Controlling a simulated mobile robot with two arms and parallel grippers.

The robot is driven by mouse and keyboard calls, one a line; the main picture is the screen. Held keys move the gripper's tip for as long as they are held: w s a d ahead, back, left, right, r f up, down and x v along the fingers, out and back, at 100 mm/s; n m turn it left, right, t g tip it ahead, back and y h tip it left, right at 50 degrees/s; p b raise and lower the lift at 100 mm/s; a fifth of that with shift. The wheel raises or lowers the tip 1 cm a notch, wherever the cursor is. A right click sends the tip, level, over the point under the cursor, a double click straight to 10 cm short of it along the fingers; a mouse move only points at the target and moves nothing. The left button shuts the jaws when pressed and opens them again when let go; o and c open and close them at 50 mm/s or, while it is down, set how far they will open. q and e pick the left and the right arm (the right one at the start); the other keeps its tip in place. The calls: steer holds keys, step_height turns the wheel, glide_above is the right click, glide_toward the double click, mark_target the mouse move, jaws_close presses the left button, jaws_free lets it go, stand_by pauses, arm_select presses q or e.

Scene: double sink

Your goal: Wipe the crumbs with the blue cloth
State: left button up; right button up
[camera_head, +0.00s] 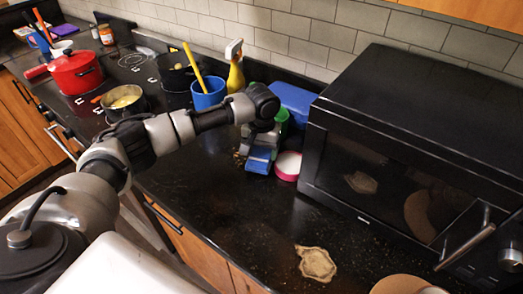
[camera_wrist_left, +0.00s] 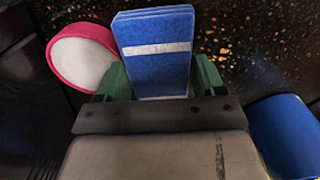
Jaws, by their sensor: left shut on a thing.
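The blue cloth (camera_head: 258,162) is a folded pad with a pale stripe, and it also shows in the left wrist view (camera_wrist_left: 153,32). My left gripper (camera_head: 262,145) is shut on it, with a green finger on each side in the left wrist view (camera_wrist_left: 160,82). The cloth is low over the black counter; I cannot tell whether it touches. Orange-brown crumbs (camera_wrist_left: 225,52) lie on the counter to the right of the cloth in the wrist view. In the head view they show as small specks (camera_head: 237,157) left of the gripper. My right gripper is not in view.
A pink-rimmed white round container (camera_head: 288,166) stands close beside the cloth. A black microwave (camera_head: 400,150) fills the right. A blue cup (camera_head: 208,93) and a yellow spray bottle (camera_head: 236,74) stand behind my arm. A flat beige piece (camera_head: 316,263) lies on the front counter.

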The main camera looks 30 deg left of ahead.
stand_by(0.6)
arm_select(q)
steer(key=shift+f, duration=0.35)
steer(key=shift+a, duration=0.1)
